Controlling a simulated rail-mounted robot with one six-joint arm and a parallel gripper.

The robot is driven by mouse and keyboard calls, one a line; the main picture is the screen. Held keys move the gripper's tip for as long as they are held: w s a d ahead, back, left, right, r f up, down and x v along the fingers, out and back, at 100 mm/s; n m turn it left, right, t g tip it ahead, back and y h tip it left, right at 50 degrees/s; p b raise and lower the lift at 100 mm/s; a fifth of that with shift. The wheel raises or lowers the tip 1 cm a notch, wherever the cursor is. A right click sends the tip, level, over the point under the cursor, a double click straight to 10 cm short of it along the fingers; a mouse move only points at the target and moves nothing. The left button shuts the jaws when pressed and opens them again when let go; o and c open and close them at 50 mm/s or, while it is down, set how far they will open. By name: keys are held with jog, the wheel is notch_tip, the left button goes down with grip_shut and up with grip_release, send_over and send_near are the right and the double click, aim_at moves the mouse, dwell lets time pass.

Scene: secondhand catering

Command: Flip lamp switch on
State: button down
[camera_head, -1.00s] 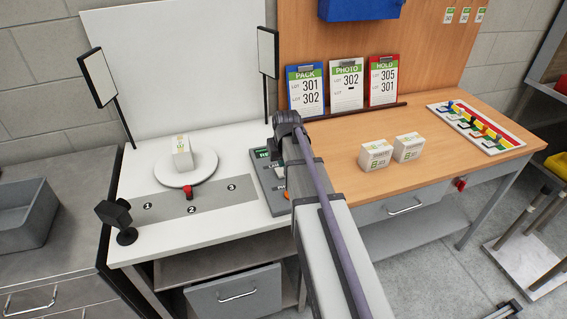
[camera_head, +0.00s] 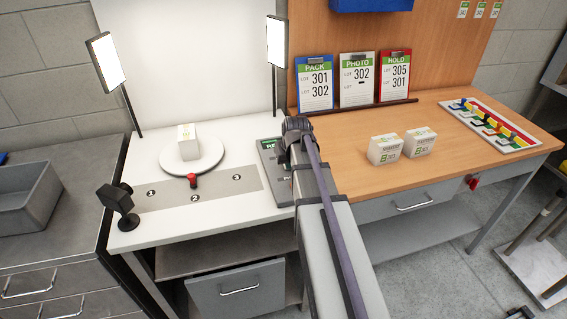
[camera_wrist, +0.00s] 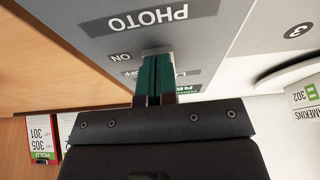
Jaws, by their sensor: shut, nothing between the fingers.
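The lamp switch sits on a grey control panel (camera_head: 270,165), which is mostly hidden behind my arm in the head view. In the wrist view the panel (camera_wrist: 215,30) shows upside-down PHOTO, ON and partly covered OFF and LAMP lettering. My gripper (camera_wrist: 154,66) is shut and empty, with its green fingertips at a pale grey piece (camera_wrist: 157,51) beside ON, apparently the switch. Whether they touch it, I cannot tell. The left lamp panel (camera_head: 106,60) and right lamp panel (camera_head: 277,41) glow bright white.
A white box (camera_head: 187,146) stands on a round turntable (camera_head: 212,154) left of the control panel. Two white boxes (camera_head: 384,150) (camera_head: 420,143) stand on the wooden table to the right. Clipboards (camera_head: 314,85) lean behind. A black camera-like device (camera_head: 117,199) stands at the front left.

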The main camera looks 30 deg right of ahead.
jog(key=shift+w+d+r, duration=0.15)
jog(key=shift+w+r, duration=0.05)
jog(key=shift+r, duration=0.05)
jog(key=shift+w+d+r+p, duration=0.1)
jog(key=shift+w+r+p, duration=0.05)
jog(key=shift+w+p, duration=0.25)
jog(key=shift+r, duration=0.2)
jog(key=p+v, duration=0.4)
jog(key=shift+w+r, duration=0.15)
jog(key=shift+w, duration=0.25)
jog(key=s+p+v, duration=0.1)
jog(key=p+v, duration=0.7)
jog(key=v, duration=0.1)
jog(key=shift+s+p, duration=0.35)
jog(key=shift+p, duration=0.05)
